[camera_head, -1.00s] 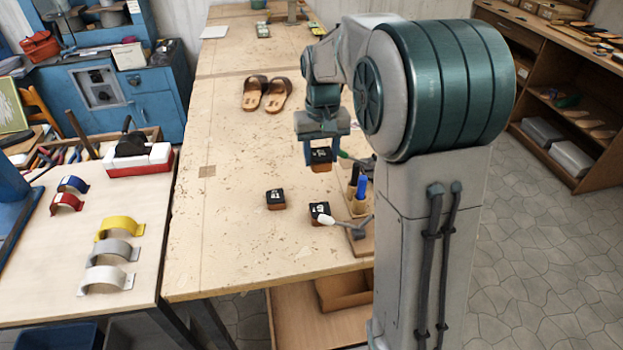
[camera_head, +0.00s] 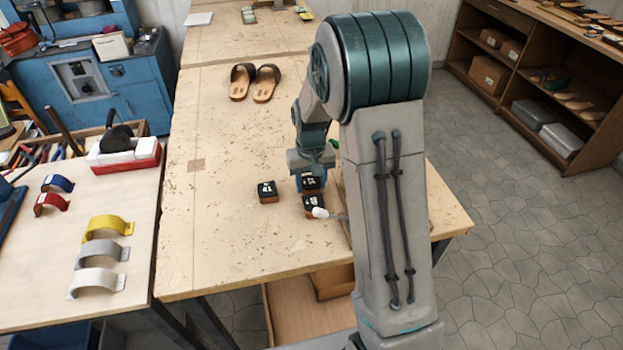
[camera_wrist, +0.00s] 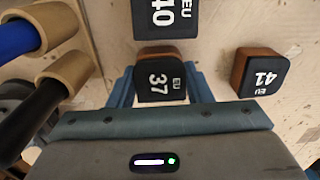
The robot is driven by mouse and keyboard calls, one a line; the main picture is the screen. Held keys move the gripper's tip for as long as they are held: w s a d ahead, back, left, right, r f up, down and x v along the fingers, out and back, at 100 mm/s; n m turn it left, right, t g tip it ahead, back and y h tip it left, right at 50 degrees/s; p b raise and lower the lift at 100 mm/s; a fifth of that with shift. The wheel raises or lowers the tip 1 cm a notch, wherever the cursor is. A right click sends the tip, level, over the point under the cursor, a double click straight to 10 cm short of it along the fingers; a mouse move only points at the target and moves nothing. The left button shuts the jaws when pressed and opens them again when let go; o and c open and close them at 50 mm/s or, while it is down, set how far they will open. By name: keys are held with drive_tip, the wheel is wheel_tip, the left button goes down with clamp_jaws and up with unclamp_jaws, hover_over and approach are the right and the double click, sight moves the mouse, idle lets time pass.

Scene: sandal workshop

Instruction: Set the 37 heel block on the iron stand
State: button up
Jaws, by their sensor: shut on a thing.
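The 37 heel block (camera_wrist: 160,82) has a black top marked 37 and brown sides. It sits between the fingers of my gripper (camera_wrist: 160,92), which is shut on it. In the head view my gripper (camera_head: 312,178) holds the block (camera_head: 313,184) low over the workbench, just behind the 40 block. I cannot tell whether its underside touches the bench. I cannot make out the iron stand in either current view.
The 40 block (camera_wrist: 165,18) is close beside the held block. The 41 block (camera_wrist: 262,72) stands apart from it; it also shows in the head view (camera_head: 267,191). A white-headed tool (camera_head: 321,213) lies close by. Sandals (camera_head: 254,83) lie farther back. The bench's left middle is clear.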

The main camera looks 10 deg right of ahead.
drive_tip(key=shift+f, duration=0.1)
drive_tip(key=o, duration=1)
wheel_tip(320, 180, up, 12)
drive_tip(key=b, duration=0.2)
drive_tip(key=s+r+t, duration=0.1)
drive_tip(key=s, duration=0.6)
drive_tip(key=s+r+t, duration=0.1)
drive_tip(key=s, duration=0.7)
drive_tip(key=s+r+t, duration=0.1)
drive_tip(key=s, duration=0.7)
drive_tip(key=shift+s+d+r+t, duration=0.1)
drive_tip(key=shift+s+r+t, duration=0.05)
drive_tip(key=shift+r+t, duration=0.15)
drive_tip(key=shift+o, duration=0.4)
